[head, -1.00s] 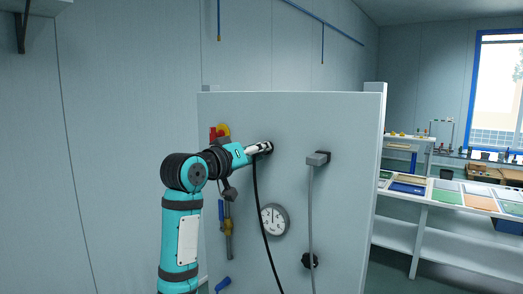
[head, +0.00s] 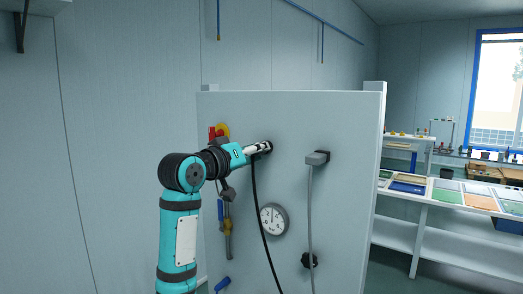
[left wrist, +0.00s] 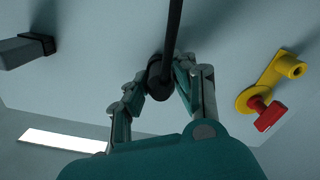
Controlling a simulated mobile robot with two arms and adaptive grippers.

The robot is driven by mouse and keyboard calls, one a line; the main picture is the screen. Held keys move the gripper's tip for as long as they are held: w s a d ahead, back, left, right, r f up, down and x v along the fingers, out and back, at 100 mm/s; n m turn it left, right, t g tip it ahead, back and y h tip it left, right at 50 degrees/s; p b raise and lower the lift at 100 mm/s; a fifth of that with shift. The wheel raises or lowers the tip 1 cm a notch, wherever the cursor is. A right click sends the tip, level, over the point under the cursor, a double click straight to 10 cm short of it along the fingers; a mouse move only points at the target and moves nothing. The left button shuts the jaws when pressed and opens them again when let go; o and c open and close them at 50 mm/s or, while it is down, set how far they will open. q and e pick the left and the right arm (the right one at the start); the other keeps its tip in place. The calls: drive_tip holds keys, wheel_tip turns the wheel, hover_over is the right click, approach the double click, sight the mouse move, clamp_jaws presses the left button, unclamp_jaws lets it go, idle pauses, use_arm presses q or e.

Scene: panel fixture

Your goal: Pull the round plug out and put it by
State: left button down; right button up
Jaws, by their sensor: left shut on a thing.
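The round plug (left wrist: 158,80) is black, with a black cable (head: 262,215) hanging from it down the front of the panel (head: 350,220). My left gripper (head: 264,148) is at the panel's upper middle, shut on the plug. The left wrist view shows its two fingers (left wrist: 160,88) on either side of the plug body. In the head view the fingers mostly hide the plug. I cannot tell whether the plug is still seated in its socket. My right gripper is in neither view.
A grey rectangular plug (head: 317,158) with a grey cable is right of the round one. A gauge (head: 273,220) and a black knob (head: 309,260) sit lower. A yellow fitting with a red handle (left wrist: 266,112) is near my gripper. A shelf unit (head: 440,228) stands at right.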

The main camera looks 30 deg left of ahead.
use_arm(q)
drive_tip(key=shift+s+a+r, duration=0.1)
drive_tip(key=shift+s, duration=0.45)
drive_tip(key=shift+s, duration=0.15)
drive_tip(key=shift+s, duration=0.4)
drive_tip(key=shift+s, duration=0.25)
drive_tip(key=shift+s+a+b, duration=0.2)
drive_tip(key=shift+s+b, duration=0.25)
drive_tip(key=shift+s, duration=2.05)
